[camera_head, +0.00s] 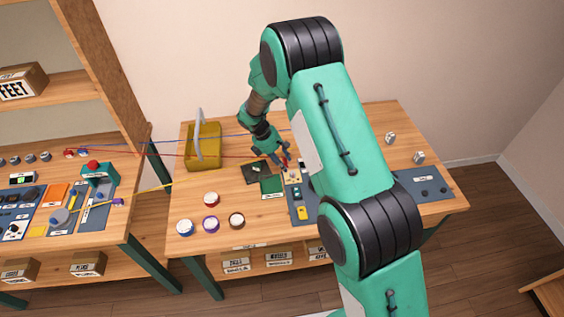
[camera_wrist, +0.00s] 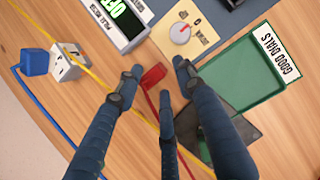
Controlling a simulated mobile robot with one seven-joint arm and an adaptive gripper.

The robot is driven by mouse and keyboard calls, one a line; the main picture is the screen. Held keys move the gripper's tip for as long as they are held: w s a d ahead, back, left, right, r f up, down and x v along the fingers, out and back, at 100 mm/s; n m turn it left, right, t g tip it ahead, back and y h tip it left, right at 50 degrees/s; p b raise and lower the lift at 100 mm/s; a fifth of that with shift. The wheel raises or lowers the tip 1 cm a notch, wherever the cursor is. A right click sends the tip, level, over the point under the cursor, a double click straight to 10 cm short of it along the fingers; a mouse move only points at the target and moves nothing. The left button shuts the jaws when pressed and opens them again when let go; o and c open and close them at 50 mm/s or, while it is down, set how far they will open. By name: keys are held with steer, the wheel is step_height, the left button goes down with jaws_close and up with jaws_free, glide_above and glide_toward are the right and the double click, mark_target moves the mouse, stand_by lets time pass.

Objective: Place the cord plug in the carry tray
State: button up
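A red plug (camera_wrist: 153,76) with a red cord lies on the wooden table in the wrist view. My gripper (camera_wrist: 155,80) is open above it, with fingers on either side of the plug and no clear grip on it. In the head view my gripper (camera_head: 284,158) is low over the back middle of the table. A blue plug (camera_wrist: 35,62) on a blue cord lies to the left, beside a white block (camera_wrist: 68,65). The mustard-yellow carry tray (camera_head: 205,160), with a grey upright handle, stands at the table's back left.
A green tray labelled GOOD DIALS (camera_wrist: 240,72), a dark tray (camera_wrist: 242,128), a pulse meter (camera_wrist: 122,22) and a dial board (camera_wrist: 185,30) crowd the gripper. Red, blue and yellow cords stretch across. Several round pieces (camera_head: 211,198) lie front left.

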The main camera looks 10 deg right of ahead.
steer(key=p+v, duration=0.2)
steer(key=v, duration=1)
steer(key=shift+r, duration=0.15)
stand_by(0.6)
steer(key=s+d+r+m+t+y, duration=0.1)
steer(key=s+d+r+m, duration=0.2)
steer(key=s+r, duration=0.45)
steer(key=s+d+r+m+y, duration=0.1)
steer(key=s+d+r+m, duration=0.25)
steer(key=r, duration=0.65)
steer(key=s+d+r+m+t, duration=0.1)
steer(key=s+d+r+m, duration=0.1)
steer(key=s+r, duration=0.55)
steer(key=s+d+r+m+t, duration=0.1)
steer(key=s+r+m, duration=0.2)
steer(key=s, duration=0.5)
steer(key=s+d+r+m+t+y, duration=0.1)
steer(key=s+r+m, duration=0.2)
steer(key=s, duration=0.6)
steer(key=s+d+r+m+t+y, duration=0.1)
steer(key=s+d+r+m, duration=0.1)
steer(key=s, duration=0.7)
steer(key=shift+r+m+t, duration=0.3)
steer(key=shift+r+m, duration=0.35)
steer(key=shift+m, duration=0.2)
